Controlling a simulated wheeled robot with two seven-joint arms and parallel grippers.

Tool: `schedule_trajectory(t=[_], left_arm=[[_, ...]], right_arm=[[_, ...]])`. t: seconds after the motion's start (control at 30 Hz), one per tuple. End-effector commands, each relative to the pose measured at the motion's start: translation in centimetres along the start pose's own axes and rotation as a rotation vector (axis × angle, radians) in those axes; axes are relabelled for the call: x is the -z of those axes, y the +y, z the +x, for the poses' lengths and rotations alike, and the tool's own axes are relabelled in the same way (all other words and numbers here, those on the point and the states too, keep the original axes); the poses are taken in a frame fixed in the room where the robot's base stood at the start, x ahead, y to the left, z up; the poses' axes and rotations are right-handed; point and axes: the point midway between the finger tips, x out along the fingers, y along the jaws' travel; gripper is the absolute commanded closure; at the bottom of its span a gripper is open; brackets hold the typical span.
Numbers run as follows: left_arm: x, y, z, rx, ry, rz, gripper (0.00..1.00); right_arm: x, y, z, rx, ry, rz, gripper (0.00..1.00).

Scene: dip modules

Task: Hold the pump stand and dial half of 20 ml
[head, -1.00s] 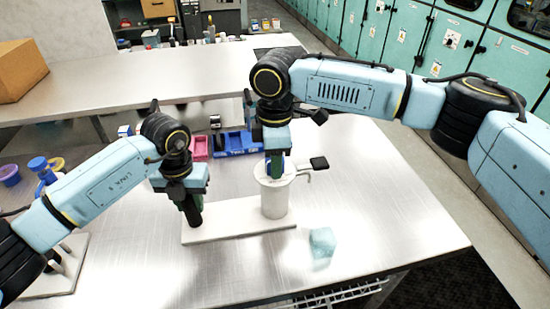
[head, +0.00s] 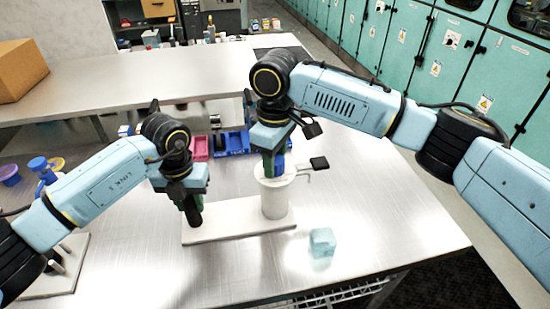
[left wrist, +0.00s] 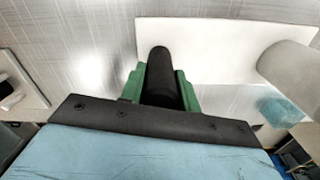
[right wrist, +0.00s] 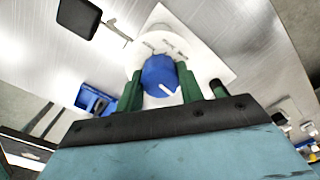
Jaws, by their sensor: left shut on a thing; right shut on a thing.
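The pump stand has a white base plate (head: 235,228) on the bench, with a black post (left wrist: 160,75) at its left end and a white cylinder (head: 274,200) at its right. My left gripper (head: 193,208) is shut on the black post; its green fingers flank the post in the left wrist view. A blue dial (right wrist: 159,75) with a white pointer line tops the cylinder. My right gripper (right wrist: 160,88) is shut on the dial, one green finger on each side. The pointer slants to the lower right in the right wrist view; the printed scale is too small to read.
A black square pad (head: 319,163) sticks out from the cylinder's side. A translucent cyan cube (head: 322,241) lies right of the base plate. Blue (head: 232,142) and pink (head: 198,148) bins stand behind. The bench's right part is clear.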

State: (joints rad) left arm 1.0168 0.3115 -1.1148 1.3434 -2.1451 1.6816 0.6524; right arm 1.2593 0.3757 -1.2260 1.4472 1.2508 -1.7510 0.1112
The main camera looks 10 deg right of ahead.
Motion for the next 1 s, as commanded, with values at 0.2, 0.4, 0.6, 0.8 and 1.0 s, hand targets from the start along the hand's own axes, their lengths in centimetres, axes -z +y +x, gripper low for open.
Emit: schedule_trajectory(t=[0.2,0.4,0.6,0.8,1.0], left_arm=[[0.05,-0.03,0.06,0.000,0.002,0.001,1.00],[0.05,-0.03,0.06,0.000,0.002,0.001,1.00],[0.06,-0.03,0.06,0.000,0.002,0.001,1.00],[0.06,-0.02,0.07,0.000,0.002,0.001,1.00],[0.06,-0.02,0.07,0.000,0.002,0.001,1.00]], right_arm=[[0.05,0.01,-0.09,-0.001,0.003,0.011,0.86],[0.05,0.01,-0.10,-0.001,0.002,0.009,0.86],[0.04,0.00,-0.07,0.000,0.002,0.009,0.41],[0.02,0.00,-0.03,0.000,0.001,0.008,0.41],[0.06,0.02,-0.97,-0.001,0.002,0.008,0.41]])
